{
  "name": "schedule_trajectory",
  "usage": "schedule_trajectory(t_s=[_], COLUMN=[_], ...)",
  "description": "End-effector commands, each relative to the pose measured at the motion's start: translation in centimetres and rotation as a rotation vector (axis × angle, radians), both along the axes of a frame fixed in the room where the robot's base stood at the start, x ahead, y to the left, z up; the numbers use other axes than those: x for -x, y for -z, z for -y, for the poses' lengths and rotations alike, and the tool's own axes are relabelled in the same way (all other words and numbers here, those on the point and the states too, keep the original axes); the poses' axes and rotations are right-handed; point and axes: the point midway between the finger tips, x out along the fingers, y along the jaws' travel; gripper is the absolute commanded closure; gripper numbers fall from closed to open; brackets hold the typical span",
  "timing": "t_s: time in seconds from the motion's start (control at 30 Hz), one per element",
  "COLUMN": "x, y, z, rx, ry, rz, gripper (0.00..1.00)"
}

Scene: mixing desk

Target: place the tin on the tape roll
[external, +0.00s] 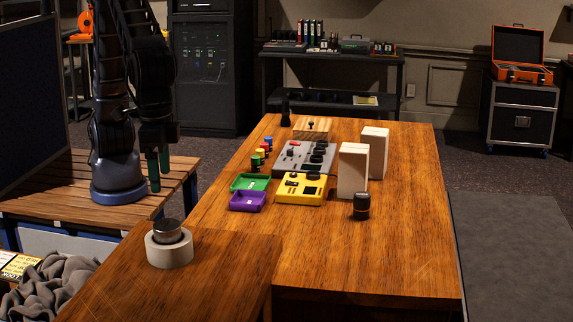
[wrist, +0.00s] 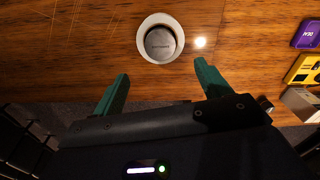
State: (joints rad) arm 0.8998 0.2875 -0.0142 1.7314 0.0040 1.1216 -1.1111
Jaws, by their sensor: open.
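The tin (external: 166,229), a dark, short cylinder with a metallic top, rests on the white tape roll (external: 169,254) near the desk's front left corner. In the external view the tin stands out above the roll and looks slightly tilted. In the wrist view the tin (wrist: 160,44) shows as a grey disc within the pale ring of the roll (wrist: 143,28). My gripper (external: 159,178) is open and empty, above and behind them in the external view. Its green fingers show spread apart in the wrist view (wrist: 161,70), clear of both the tin and roll.
A purple tray (external: 248,201), a green tray (external: 250,182), a yellow device (external: 302,189) and a grey mixer (external: 305,158) stand mid-desk. White speakers (external: 352,170) and a black cylinder (external: 361,207) are to the right. The desk's front right is clear.

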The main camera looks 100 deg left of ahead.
Motion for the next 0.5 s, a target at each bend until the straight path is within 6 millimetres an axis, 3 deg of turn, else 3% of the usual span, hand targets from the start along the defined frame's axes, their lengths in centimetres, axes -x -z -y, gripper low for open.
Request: schedule_trajectory(t_s=[0.17,0.27,0.37,0.5], x=[-0.1,-0.6,-1.5,-2.4], y=[-0.4,-1.2,-2.6,-4.9], z=[-0.3,-2.0,-5.5,-12.0], rx=[0.001,0.009,0.022,0.046], ry=[0.000,0.002,0.007,0.024], rz=[0.001,0.008,0.022,0.053], gripper=[0.24,0.24,0.24,0.24])
